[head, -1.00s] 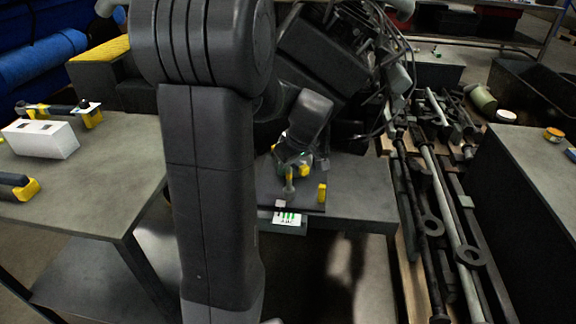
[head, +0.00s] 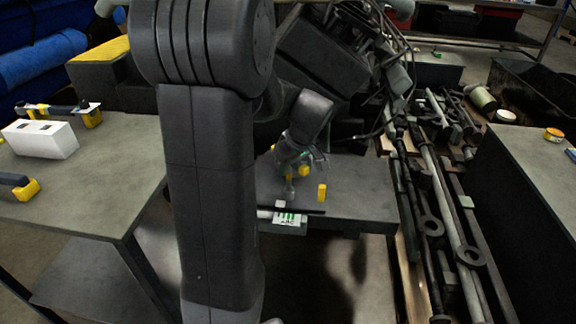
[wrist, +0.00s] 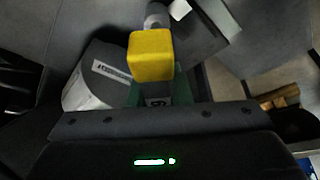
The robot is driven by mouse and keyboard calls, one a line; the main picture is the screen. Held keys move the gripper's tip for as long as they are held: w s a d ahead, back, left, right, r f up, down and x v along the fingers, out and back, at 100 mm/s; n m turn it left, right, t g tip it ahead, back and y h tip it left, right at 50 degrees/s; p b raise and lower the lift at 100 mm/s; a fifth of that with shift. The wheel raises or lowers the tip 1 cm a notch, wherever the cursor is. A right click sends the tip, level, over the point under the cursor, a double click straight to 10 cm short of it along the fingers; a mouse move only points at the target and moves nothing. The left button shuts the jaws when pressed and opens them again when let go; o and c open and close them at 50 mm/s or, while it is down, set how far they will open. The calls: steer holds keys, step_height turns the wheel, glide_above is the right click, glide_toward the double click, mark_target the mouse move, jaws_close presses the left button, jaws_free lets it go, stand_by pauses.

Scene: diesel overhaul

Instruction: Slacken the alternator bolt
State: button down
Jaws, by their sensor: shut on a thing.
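My gripper (head: 290,168) is at the dark low bench below the engine, pointing down. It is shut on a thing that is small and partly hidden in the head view. In the wrist view a yellow block (wrist: 151,55) lies straight in front of the gripper, with a green part below it and a grey round end (wrist: 157,15) beyond it. I cannot tell exactly where the jaws meet it. A grey drum-shaped part (wrist: 95,78) with a label sits close to its left. I cannot make out the alternator bolt for certain.
A yellow upright block (head: 322,191) stands on the low bench (head: 365,190), right of the gripper. A labelled plate (head: 290,219) is at its front edge. A white box (head: 40,139) is on the left table.

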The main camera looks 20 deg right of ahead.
steer(key=shift+r+p, duration=1.15)
steer(key=shift+r, duration=0.65)
step_height(320, 180, up, 6)
steer(key=p, duration=0.4)
steer(key=shift+s+a+f, duration=0.1)
steer(key=shift+s+a, duration=0.05)
steer(key=shift+s, duration=0.05)
steer(key=s+a+b, duration=0.1)
steer(key=s+a, duration=0.2)
steer(key=s, duration=0.2)
steer(key=shift+s+a, duration=0.2)
steer(key=shift+s, duration=0.1)
